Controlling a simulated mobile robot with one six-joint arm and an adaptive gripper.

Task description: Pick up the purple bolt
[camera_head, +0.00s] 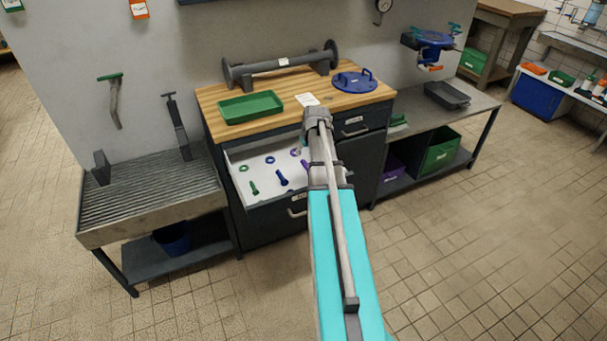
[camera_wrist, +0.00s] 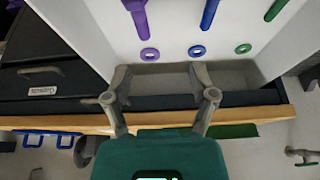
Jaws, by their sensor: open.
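The purple bolt (camera_wrist: 137,14) lies in the white open drawer (camera_head: 233,157); its upper end is cut off by the top edge of the wrist view. In the head view the purple bolt (camera_head: 305,164) shows only in part beside my arm. A purple ring (camera_wrist: 150,54) lies just below the bolt in the wrist view. My gripper (camera_wrist: 160,80) is open and empty, with its two fingers apart over the drawer's back edge. The bolt is ahead of the fingers and left of their middle, not between them. My arm hides the gripper in the head view.
Blue (camera_wrist: 210,12) and green (camera_wrist: 277,9) bolts and their rings lie right of the purple ones in the wrist view. The wooden worktop (camera_head: 300,94) above the drawer holds a green tray (camera_head: 251,107), a grey pipe (camera_head: 283,66) and a blue lid (camera_head: 355,82).

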